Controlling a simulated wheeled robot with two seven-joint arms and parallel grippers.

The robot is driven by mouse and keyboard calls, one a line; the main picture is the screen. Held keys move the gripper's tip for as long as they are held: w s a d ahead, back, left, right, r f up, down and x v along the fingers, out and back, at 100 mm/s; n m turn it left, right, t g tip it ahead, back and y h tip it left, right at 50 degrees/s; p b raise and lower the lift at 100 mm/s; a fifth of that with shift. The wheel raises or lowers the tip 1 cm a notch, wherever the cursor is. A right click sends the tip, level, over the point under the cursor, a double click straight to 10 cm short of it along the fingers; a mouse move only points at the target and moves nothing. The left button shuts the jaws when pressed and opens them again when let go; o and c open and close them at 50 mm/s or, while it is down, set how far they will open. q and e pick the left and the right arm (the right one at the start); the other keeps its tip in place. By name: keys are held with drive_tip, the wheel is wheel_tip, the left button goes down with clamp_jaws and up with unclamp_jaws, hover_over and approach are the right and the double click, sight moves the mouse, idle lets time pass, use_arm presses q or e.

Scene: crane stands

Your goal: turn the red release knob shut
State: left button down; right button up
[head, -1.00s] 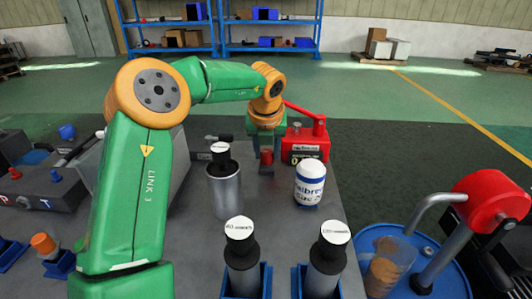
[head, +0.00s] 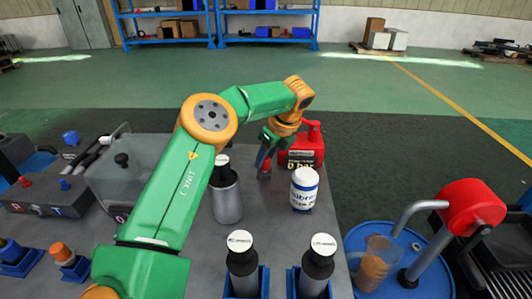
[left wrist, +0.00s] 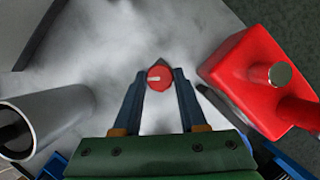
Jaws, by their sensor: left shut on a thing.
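The red release knob (left wrist: 160,77) shows in the left wrist view as a small red disc with a pale mark on its face. My left gripper (left wrist: 159,84) has a finger on each side of the knob and is shut on it. In the head view my left gripper (head: 266,157) is at the knob's place, just left of the red pump (head: 302,153), and largely hides the knob. The pump's display reads "0 bar"; the pump also shows in the left wrist view (left wrist: 255,75). My right gripper is not in view.
A white bottle with blue bands (head: 304,190) stands in front of the pump. A grey cylinder with a black top (head: 227,200) stands left of it. Two black-topped cylinders stand in blue holders at the front. A blue drum (head: 437,280) is at right.

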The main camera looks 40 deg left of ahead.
use_arm(q)
drive_tip(key=shift+n, duration=0.5)
drive_tip(key=shift+c, duration=2.2)
unclamp_jaws()
drive_tip(key=shift+a, duration=0.1)
wheel_tip(320, 180, up, 3)
drive_tip(key=shift+r+p, duration=0.1)
drive_tip(key=shift+p, duration=1)
drive_tip(key=s+d+r+b, duration=0.5)
drive_tip(key=s+d+r, duration=0.4)
drive_tip(key=s, duration=0.2)
drive_tip(key=shift+r, duration=0.4)
drive_tip(key=shift+w, duration=0.1)
